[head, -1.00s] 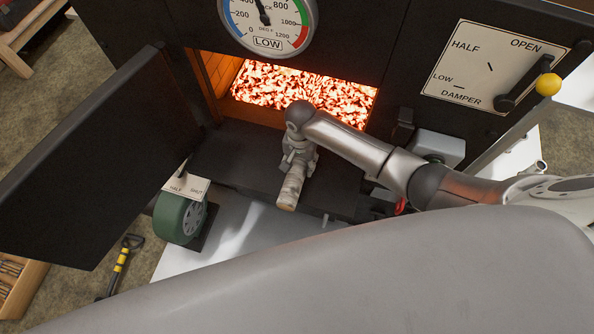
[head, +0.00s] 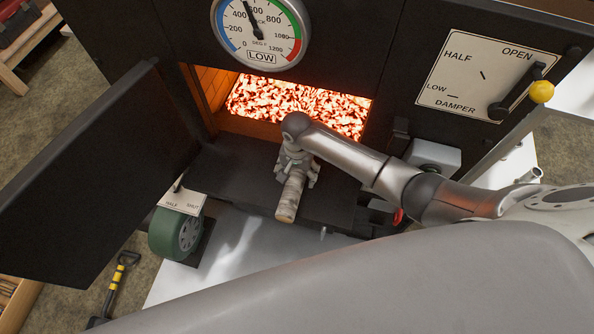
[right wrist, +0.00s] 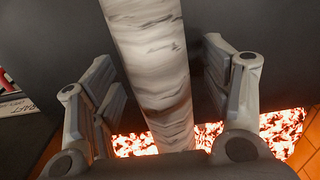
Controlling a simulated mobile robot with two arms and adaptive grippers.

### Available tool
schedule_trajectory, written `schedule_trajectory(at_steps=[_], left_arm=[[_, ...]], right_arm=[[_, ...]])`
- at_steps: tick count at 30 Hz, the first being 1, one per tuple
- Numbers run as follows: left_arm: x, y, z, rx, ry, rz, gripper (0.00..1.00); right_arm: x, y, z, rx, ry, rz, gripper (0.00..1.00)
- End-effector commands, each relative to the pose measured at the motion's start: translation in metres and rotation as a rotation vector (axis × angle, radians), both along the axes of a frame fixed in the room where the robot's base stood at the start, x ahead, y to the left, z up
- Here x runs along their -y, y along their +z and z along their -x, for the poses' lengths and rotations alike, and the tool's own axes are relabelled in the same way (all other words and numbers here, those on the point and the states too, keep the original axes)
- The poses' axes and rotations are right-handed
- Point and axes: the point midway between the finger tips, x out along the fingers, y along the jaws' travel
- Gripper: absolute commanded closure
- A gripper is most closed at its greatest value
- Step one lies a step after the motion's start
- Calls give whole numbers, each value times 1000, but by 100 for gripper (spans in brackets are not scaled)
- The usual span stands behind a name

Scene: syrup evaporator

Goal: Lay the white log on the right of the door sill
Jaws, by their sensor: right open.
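The white log (head: 291,197) lies on the black door sill (head: 240,178), a little right of its middle, pointing out from the firebox. Its near end reaches about the sill's front edge; its far part is hidden under my right gripper. My right gripper (head: 296,179) is over the log with its fingers spread. In the right wrist view the log (right wrist: 155,70) runs between the two open fingers (right wrist: 160,95), with a gap on each side. My left gripper is not in view.
Glowing coals (head: 300,103) fill the open firebox behind the sill. The open black door (head: 95,165) stands at left. A green wheel (head: 172,232) sits at the sill's front left. A gauge (head: 259,30) and damper panel (head: 480,72) are above.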

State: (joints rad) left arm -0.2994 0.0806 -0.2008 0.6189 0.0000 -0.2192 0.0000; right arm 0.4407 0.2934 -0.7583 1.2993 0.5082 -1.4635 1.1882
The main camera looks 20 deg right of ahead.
Motion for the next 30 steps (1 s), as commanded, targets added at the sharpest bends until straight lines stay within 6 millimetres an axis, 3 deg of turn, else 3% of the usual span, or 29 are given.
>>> schedule_trajectory(at_steps=[7, 15, 21, 30], left_arm=[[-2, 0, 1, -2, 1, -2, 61], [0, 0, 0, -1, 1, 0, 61], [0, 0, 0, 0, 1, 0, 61], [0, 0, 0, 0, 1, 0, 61]], right_arm=[[0, 19, 0, 2, 0, -1, 29], [0, 77, -1, 5, 1, -2, 29], [0, 109, -1, 3, 0, -1, 29], [0, 122, -1, 1, 0, 1, 29]])
